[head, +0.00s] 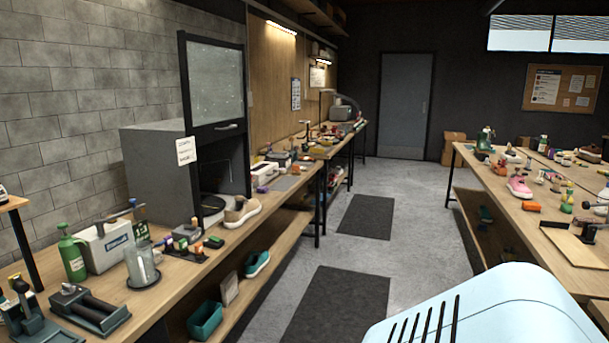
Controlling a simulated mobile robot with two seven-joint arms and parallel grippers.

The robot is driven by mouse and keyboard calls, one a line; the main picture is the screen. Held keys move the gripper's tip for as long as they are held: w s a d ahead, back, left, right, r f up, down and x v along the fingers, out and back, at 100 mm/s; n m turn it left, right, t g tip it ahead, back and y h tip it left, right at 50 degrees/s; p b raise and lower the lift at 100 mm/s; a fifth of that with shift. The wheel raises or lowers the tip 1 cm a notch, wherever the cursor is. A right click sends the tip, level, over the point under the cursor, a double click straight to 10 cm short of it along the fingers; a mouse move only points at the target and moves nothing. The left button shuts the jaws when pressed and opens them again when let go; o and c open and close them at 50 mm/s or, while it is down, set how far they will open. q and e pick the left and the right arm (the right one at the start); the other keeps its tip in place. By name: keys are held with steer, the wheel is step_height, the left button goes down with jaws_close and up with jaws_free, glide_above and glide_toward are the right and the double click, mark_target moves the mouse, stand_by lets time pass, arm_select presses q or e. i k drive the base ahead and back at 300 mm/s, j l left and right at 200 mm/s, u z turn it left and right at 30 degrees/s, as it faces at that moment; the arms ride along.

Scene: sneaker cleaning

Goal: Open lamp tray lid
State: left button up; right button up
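I cannot clearly make out a lamp tray or its lid from here. A grey cabinet (150,170) on the left bench has a glass door (215,85) with a bar handle, standing raised above its dark opening. A rounded grey machine (341,113) sits at the far end of the back left bench, too small to make out in detail. A flat wooden board or tray (572,243) lies on the right bench, cut off by the picture edge. Neither of my grippers is in view.
The left bench (165,297) holds a green bottle (72,257), a white box (108,244), a glass jar (141,266) and a beige sneaker (241,212). The right bench (490,190) is cluttered. Between them the floor is clear, with dark mats (330,305). A door (404,105) stands shut behind.

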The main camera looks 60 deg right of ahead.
mark_target(260, 170)
steer(key=z, duration=1.75)
steer(key=i+l+z, duration=0.4)
steer(key=i, duration=0.4)
steer(key=i+z, duration=0.35)
steer(key=i, duration=0.45)
steer(key=i+l+u, duration=0.1)
steer(key=i, duration=1.35)
steer(key=i+l+u, duration=0.15)
steer(key=i+u, duration=0.25)
steer(key=i+l+u, duration=0.8)
steer(key=i, duration=0.15)
steer(key=i+l+u, duration=0.4)
steer(key=k+l, duration=0.05)
